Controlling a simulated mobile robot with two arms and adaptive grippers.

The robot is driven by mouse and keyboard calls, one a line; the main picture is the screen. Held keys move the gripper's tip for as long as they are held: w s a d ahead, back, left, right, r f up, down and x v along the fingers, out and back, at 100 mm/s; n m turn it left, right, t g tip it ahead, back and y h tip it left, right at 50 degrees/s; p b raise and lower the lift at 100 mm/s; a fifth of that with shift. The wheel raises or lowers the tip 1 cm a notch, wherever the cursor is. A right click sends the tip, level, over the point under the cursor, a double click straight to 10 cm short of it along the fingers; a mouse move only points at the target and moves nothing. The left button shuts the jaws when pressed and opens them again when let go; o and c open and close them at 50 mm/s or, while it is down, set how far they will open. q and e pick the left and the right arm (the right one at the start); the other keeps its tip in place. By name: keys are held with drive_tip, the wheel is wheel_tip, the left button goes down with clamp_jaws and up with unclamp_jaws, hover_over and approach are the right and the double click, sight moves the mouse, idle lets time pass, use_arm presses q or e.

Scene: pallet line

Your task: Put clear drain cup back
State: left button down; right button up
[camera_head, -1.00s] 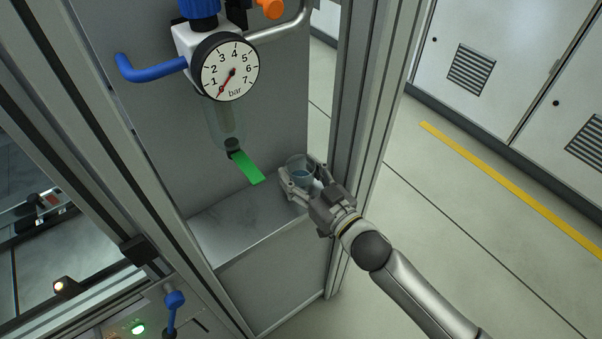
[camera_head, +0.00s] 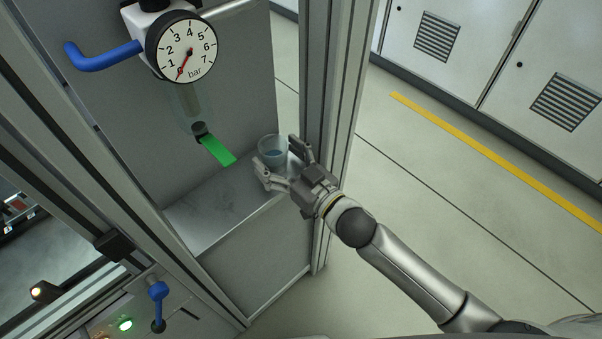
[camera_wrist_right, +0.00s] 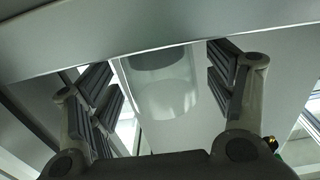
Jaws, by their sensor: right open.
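The clear drain cup (camera_head: 272,151) stands upright at the right end of the grey metal shelf (camera_head: 215,205), with some bluish liquid low in it. In the right wrist view the clear cup (camera_wrist_right: 160,85) is between the two fingers, with a gap on each side. My right gripper (camera_head: 280,165) is open around the near side of the cup, and its fingers (camera_wrist_right: 165,95) look apart from the cup wall. My left gripper is not in view.
A pressure gauge (camera_head: 187,50) reading near zero hangs above the shelf with a clear bowl and a green lever (camera_head: 216,150) below it. A blue handle (camera_head: 100,56) sticks out left. An aluminium post (camera_head: 335,90) stands just right of the cup. The shelf's left part is clear.

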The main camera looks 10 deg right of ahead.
drive_tip(key=v, duration=1)
drive_tip(key=shift+s+b, duration=0.15)
drive_tip(key=shift+b, duration=0.2)
drive_tip(key=shift+d, duration=0.1)
drive_tip(key=w+d+f+m+g+h+p, duration=0.1)
drive_tip(key=d+f+h, duration=0.15)
drive_tip(key=f, duration=0.55)
drive_tip(key=w+d+f+m+g+h+p, duration=0.15)
drive_tip(key=d+f, duration=0.25)
drive_tip(key=f, duration=0.4)
drive_tip(key=s+d+f+g+h, duration=0.2)
drive_tip(key=s+d+f, duration=0.2)
drive_tip(key=f, duration=0.5)
drive_tip(key=s+d+f+g+h, duration=0.1)
drive_tip(key=s+d+f+h, duration=0.25)
drive_tip(key=f, duration=0.55)
drive_tip(key=s+f+g, duration=0.2)
drive_tip(key=s+f, duration=0.3)
drive_tip(key=s, duration=0.5)
drive_tip(key=s+d+f+m+g+p, duration=0.1)
drive_tip(key=s+f+g, duration=0.2)
drive_tip(key=s+f, duration=0.3)
drive_tip(key=s+d+f+m+g+h+p, duration=0.1)
drive_tip(key=s+f+g, duration=0.2)
drive_tip(key=s, duration=1.1)
wheel_tip(320, 180, down, 3)
drive_tip(key=shift+s+d+r, duration=0.1)
drive_tip(key=shift+s+d, duration=0.15)
drive_tip(key=shift+s, duration=0.05)
